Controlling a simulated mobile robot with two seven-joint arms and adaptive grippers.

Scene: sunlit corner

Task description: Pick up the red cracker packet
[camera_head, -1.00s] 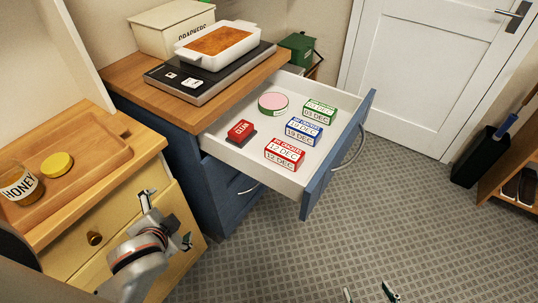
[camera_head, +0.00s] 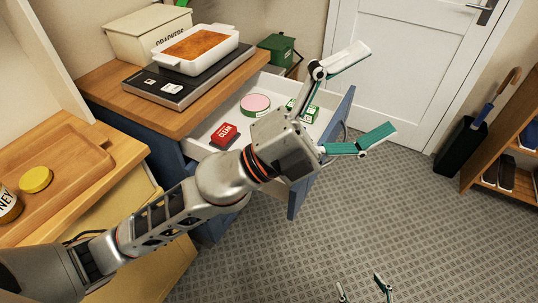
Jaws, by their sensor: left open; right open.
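The open drawer (camera_head: 275,88) of the blue cabinet shows in part. My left gripper (camera_head: 380,88) is open and empty, reaching across the drawer with its fingers pointing right, around the level of the drawer's front. A green-and-white packet (camera_head: 310,113) shows partly beside the gripper's body. My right gripper (camera_head: 361,284) is open and empty, low over the floor at the bottom edge.
A small red box (camera_head: 224,135) and a round pink-topped tin (camera_head: 256,104) lie in the drawer. A white baking dish (camera_head: 196,50) stands on a dark scale (camera_head: 187,89) on the worktop. A shelf (camera_head: 510,150) is at the right. The middle floor is clear.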

